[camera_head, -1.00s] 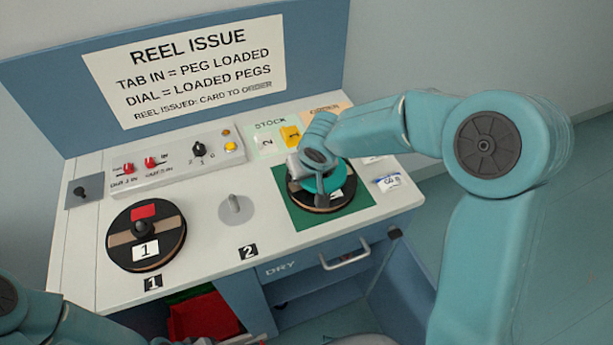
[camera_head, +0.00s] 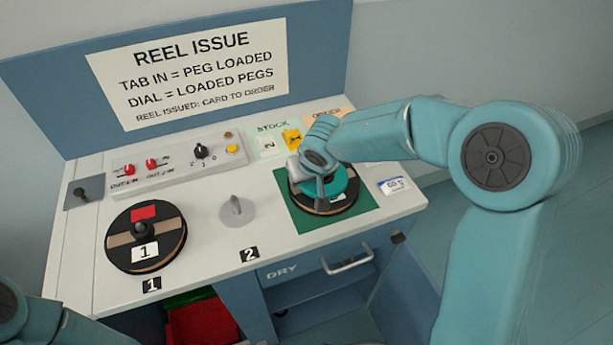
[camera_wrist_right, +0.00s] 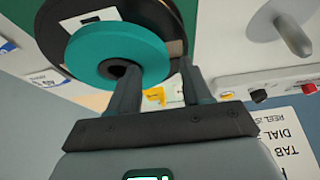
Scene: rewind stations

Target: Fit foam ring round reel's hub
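The teal foam ring (camera_head: 337,187) is at the black reel (camera_head: 330,209) on the green mat (camera_head: 361,212). In the right wrist view the ring (camera_wrist_right: 92,57) overlaps the reel's face and looks off-centre towards my gripper. Its hole is dark, so I cannot tell whether it surrounds the hub. My right gripper (camera_wrist_right: 160,70) has its fingers apart. One finger crosses the ring near its hole, and the other is just outside its rim, with a small gap. My left gripper is out of view; only part of the left arm shows at lower left.
Another reel (camera_head: 121,239), labelled 1, lies at the left. A bare grey peg (camera_head: 236,207) stands between the reels. A switch panel (camera_head: 180,168) and cards (camera_head: 292,139) are behind. A white-and-blue card (camera_head: 394,186) lies right of the mat. A red bin (camera_head: 203,322) is below.

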